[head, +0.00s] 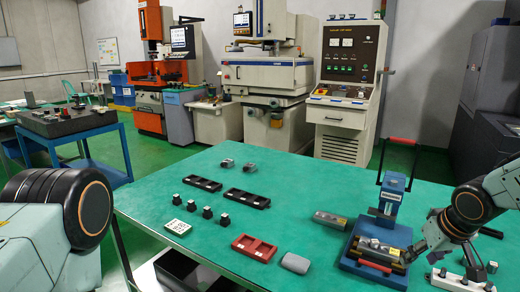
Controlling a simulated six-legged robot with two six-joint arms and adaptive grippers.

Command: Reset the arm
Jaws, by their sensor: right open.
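My right arm comes in from the right edge, and its gripper (417,252) is open at the right side of a blue case (352,262). The fingertips are small in the view and close to the grey metal part (378,249) lying in the case; I cannot tell whether they touch it.
The green table (310,185) holds a grey block (331,219), a red tray (254,248), a grey rounded piece (295,263), black trays (247,199), several small black-topped blocks and a white card (178,227). A white holder (455,281) stands front right.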

